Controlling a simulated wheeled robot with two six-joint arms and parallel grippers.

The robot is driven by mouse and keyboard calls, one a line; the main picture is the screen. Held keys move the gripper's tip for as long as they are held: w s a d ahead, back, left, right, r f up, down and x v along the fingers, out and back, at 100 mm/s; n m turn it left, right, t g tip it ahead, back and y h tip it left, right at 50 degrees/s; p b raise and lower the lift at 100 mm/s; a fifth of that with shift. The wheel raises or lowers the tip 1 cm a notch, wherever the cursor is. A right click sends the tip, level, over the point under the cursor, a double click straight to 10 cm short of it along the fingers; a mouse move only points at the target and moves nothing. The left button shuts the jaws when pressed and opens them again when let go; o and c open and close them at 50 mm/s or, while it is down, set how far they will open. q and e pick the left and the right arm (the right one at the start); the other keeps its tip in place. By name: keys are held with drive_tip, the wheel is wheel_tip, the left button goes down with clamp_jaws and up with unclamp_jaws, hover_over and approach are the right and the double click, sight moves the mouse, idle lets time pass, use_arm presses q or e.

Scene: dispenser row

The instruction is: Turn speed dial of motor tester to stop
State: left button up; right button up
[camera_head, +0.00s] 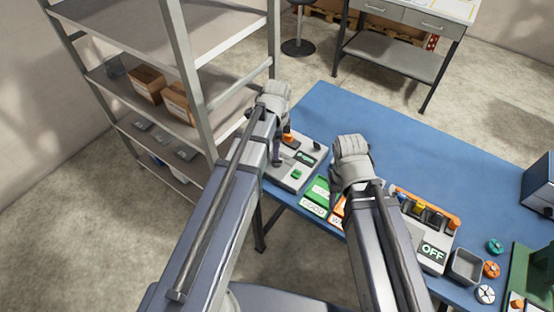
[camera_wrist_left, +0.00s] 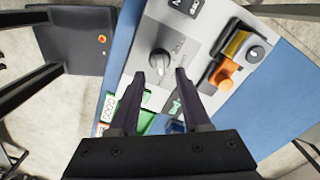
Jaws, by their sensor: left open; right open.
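The motor tester, a light grey box (camera_head: 312,168), stands at the left end of the blue table. Contact with the dial cannot be told. In the head view my left gripper (camera_head: 277,155) is over the tester and hides part of it. My right gripper (camera_head: 352,170) is over the table, its fingertips hidden.
A green tray (camera_head: 318,190) lies beside the tester. Further right are a grey box with an OFF display (camera_head: 433,250), a small grey bin (camera_head: 467,265) and several round parts. A metal shelf (camera_head: 190,90) stands at the left. The table's far middle is clear.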

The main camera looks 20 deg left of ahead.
use_arm(q)
wheel_tip(320, 180, down, 5)
drive_tip(key=b, duration=0.3)
drive_tip(key=shift+r+b, duration=0.2)
drive_tip(key=shift+b, duration=0.1)
use_arm(e)
wheel_tip(320, 180, down, 5)
drive_tip(key=shift+r, duration=0.2)
drive_tip(key=shift+r, duration=0.1)
use_arm(q)
clamp_jaws()
